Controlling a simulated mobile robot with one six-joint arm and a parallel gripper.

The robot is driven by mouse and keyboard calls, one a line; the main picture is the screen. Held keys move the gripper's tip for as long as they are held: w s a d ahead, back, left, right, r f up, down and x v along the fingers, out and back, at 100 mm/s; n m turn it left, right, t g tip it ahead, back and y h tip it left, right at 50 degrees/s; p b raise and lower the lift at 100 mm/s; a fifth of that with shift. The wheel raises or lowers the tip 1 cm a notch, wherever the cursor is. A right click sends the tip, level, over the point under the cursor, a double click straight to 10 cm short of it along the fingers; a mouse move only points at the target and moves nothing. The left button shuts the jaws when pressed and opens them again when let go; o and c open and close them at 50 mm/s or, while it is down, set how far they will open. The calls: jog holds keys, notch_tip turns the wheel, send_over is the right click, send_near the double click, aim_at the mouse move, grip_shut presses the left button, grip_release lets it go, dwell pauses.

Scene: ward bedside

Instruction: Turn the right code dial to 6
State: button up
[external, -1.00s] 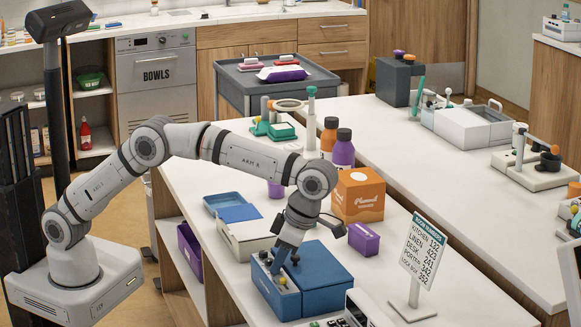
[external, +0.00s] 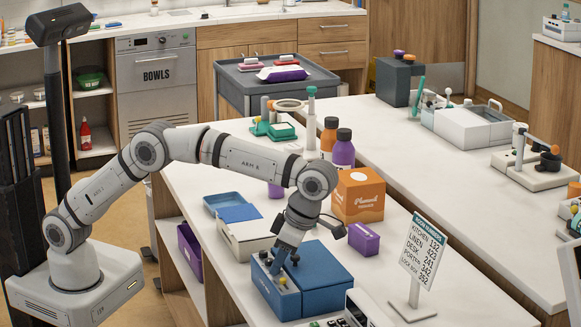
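A blue lock box (external: 322,277) stands on the white counter (external: 410,279) in front of my arm. Small knobs, at least one of them yellow (external: 283,280), show on its left part; these look like the code dials, but their numbers are too small to read. My gripper (external: 277,268) points down at this left part, close to or touching a dial. I cannot tell which dial it is at, nor whether its fingers are open or shut. The wrist hides part of the box.
A sign with numbers (external: 421,255) stands right of the box. An orange carton (external: 357,197), a small purple box (external: 363,239) and a cream box with a blue lid (external: 245,238) stand behind it. A keypad device (external: 357,310) is close in front.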

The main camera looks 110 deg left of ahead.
jog(key=shift+p+v, duration=1.75)
jog(key=shift+v, duration=2.1)
